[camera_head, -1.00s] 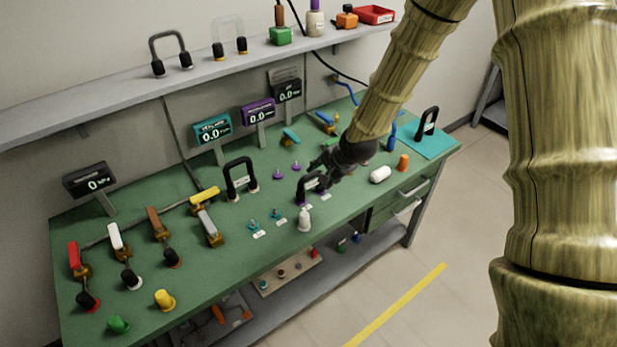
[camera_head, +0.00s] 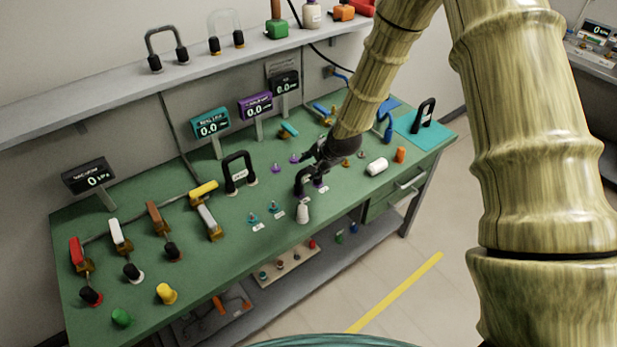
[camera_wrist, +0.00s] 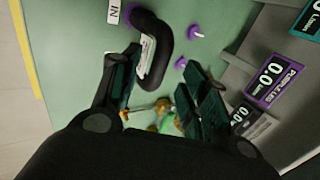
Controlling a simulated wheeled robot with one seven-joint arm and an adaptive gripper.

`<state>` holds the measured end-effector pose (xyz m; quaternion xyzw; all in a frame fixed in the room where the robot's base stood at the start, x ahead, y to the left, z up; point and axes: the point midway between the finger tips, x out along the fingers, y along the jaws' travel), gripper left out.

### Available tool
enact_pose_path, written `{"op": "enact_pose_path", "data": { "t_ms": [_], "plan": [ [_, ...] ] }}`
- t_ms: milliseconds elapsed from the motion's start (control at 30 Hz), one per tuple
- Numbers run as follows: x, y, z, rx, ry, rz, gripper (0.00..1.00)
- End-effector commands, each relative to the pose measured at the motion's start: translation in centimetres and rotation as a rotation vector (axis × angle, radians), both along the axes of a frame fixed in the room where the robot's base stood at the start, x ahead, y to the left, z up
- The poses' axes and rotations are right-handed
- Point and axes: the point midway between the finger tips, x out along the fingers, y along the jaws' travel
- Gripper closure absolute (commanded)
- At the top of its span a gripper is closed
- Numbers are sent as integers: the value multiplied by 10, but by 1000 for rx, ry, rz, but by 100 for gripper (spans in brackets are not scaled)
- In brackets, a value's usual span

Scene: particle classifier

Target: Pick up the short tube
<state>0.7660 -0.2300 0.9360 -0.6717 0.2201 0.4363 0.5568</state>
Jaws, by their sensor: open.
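A short black arched tube (camera_head: 301,181) stands on the green bench, right of the middle. In the wrist view the black tube (camera_wrist: 158,45), with a white label on it, curves down toward the space between my fingertips. My gripper (camera_head: 309,161) is just behind and above it in the head view. In the wrist view my gripper (camera_wrist: 160,72) is open, its dark fingers spread to either side of the tube's lower end. I cannot tell whether a finger touches it. My wrist and fingers hide part of the bench behind the tube.
A taller black arch (camera_head: 237,170) stands to the left. A white bottle (camera_head: 303,211) stands in front of the short tube. Purple fittings (camera_wrist: 195,32) lie close by. A white cylinder (camera_head: 377,166) and an orange cap (camera_head: 400,155) stand to the right. Displays (camera_head: 255,106) line the back.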

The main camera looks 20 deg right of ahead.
Motion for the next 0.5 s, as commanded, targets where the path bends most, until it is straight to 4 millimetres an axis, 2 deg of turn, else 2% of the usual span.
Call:
{"op": "enact_pose_path", "data": {
  "t_ms": [500],
  "plan": [
    [23,5,-34,-1,0,1,56]
  ]
}}
